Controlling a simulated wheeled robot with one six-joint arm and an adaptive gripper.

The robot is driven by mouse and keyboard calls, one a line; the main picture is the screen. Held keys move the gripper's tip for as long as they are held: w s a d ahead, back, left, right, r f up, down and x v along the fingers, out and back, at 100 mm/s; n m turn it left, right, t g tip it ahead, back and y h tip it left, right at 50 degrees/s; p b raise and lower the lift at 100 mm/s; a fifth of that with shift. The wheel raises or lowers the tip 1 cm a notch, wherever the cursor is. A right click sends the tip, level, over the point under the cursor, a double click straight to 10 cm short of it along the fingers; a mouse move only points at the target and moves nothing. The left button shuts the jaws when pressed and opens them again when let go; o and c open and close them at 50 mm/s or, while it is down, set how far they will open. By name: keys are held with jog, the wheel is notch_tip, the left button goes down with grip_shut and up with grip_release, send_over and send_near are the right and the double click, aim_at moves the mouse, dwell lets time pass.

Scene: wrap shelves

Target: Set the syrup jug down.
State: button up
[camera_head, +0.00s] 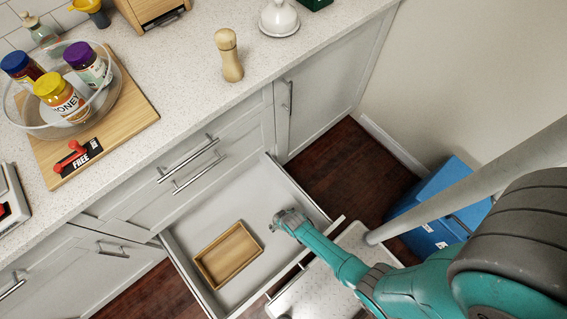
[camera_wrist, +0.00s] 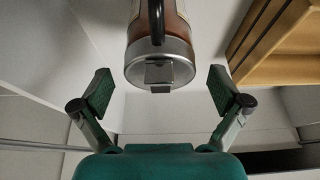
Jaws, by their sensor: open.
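The syrup jug (camera_wrist: 178,48) shows in the wrist view, with brown contents, a black handle and a grey metal lid. It is in the drawer area; I cannot tell whether it stands or lies. My gripper (camera_wrist: 160,90) is open, with one pad to each side of the jug's lid end and a gap on both sides. In the head view my gripper (camera_head: 281,221) is over the right part of the open drawer (camera_head: 262,188), and I cannot make out the jug there.
A wooden tray (camera_head: 228,255) lies in the drawer; its edge also shows in the wrist view (camera_wrist: 275,55). A pepper mill (camera_head: 229,56), a glass bowl with jars (camera_head: 30,128) and a cutting board (camera_head: 135,118) are on the counter. A blue box (camera_head: 437,212) stands on the floor at right.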

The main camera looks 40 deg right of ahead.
jog(key=shift+v, duration=2.55)
